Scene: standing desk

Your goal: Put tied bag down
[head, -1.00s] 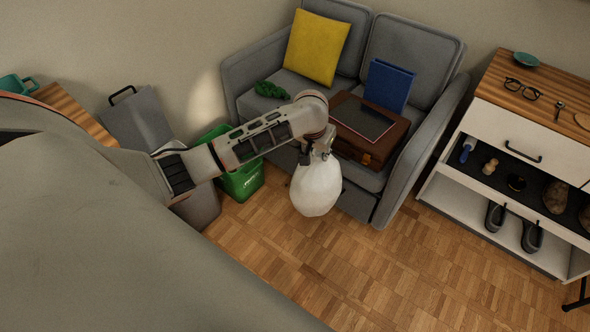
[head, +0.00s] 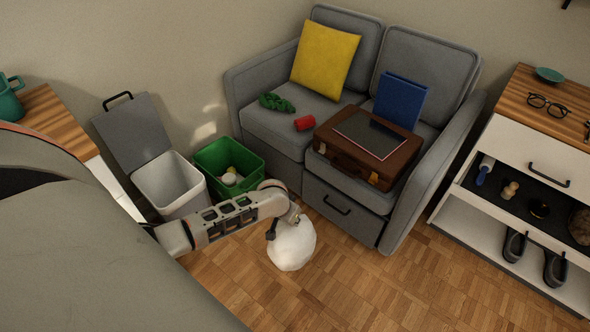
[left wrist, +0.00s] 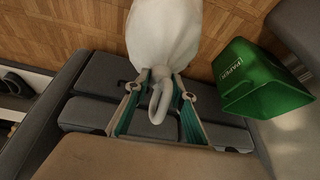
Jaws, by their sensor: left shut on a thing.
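The tied bag (head: 292,246) is white and rounded, in front of the grey sofa in the head view. My left gripper (head: 284,222) is shut on the top of the bag, and the bag hangs below it. In the left wrist view the bag (left wrist: 165,35) fills the top middle, with its knot (left wrist: 160,98) between the fingers of my left gripper (left wrist: 160,84). I cannot tell whether the bag's underside touches the floor. My right gripper is not in view.
An open white bin (head: 172,184) and a green box (head: 213,158) stand left of the sofa (head: 262,77). A brown case (head: 392,163) lies on the sofa. The shoe cabinet (head: 455,221) stands at right. The parquet floor (head: 350,290) in front is clear.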

